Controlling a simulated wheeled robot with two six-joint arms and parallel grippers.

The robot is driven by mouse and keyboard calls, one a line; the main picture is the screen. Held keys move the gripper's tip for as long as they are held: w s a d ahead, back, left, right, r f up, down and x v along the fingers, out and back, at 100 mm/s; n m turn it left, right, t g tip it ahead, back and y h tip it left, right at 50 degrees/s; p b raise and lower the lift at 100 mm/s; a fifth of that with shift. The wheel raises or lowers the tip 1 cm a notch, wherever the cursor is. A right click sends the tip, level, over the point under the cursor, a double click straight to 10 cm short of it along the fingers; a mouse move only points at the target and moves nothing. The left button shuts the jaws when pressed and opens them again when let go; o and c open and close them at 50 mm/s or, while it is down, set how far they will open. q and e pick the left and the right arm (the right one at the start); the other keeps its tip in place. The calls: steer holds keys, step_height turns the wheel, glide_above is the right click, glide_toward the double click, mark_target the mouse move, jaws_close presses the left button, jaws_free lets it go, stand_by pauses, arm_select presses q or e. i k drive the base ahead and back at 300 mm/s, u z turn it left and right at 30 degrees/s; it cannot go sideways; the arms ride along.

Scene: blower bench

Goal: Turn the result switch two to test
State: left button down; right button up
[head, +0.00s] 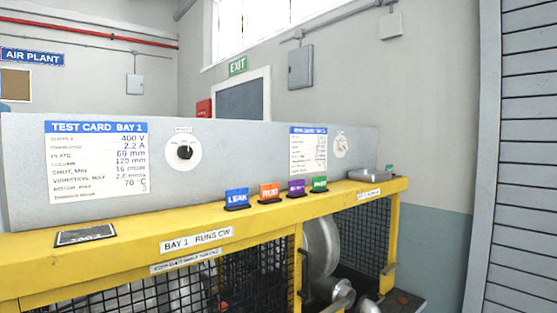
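Two rotary switches sit on the grey upright panel (240,165) in the head view. The nearer switch (185,152) has a black knob on a round white dial, right of the large test card. The farther switch (341,146) is a small pale dial with a knob, right of the second card. The print around both dials is too small to read, so I cannot tell which one is result switch two or what position either points to. Neither of my grippers is in view.
A yellow bench frame (130,250) with black mesh runs below the panel. On its ledge stand LEAK (237,199), orange (269,193), purple (297,188) and green (319,184) tags. A flat grey box (370,175) lies at the right end. Blower parts (325,250) show below.

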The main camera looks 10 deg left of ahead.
mark_target(342, 147)
steer(key=z, duration=0.25)
steer(key=k, duration=0.4)
steer(key=z, duration=1.5)
steer(key=i, duration=1.6)
steer(key=u, duration=0.7)
steer(key=i, duration=0.8)
steer(key=u, duration=0.8)
